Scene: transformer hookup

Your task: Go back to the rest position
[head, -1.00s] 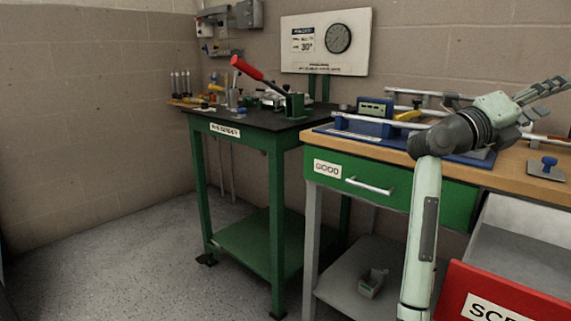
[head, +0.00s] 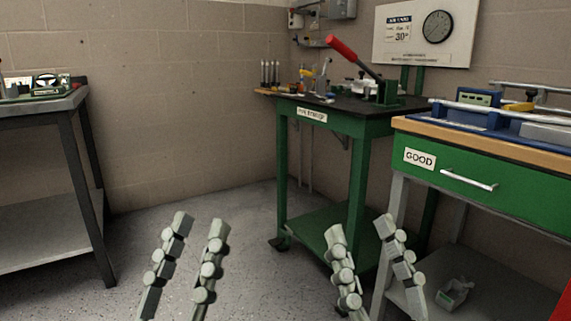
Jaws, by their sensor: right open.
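Both of my grippers show at the bottom of the head view, pointing away from me over the floor. My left gripper (head: 199,224) has its two fingers apart with nothing between them. My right gripper (head: 361,226) also has its fingers apart and is empty, in front of the green stand's lower shelf and the bench leg. The two grippers are side by side, with a clear gap between them. My arms behind the fingers are out of view.
A green stand (head: 341,122) with a red-handled lever press (head: 356,62) is ahead. The workbench with the green GOOD drawer (head: 520,188) is at the right. A grey table (head: 40,106) stands at the left. The floor (head: 190,197) between is clear.

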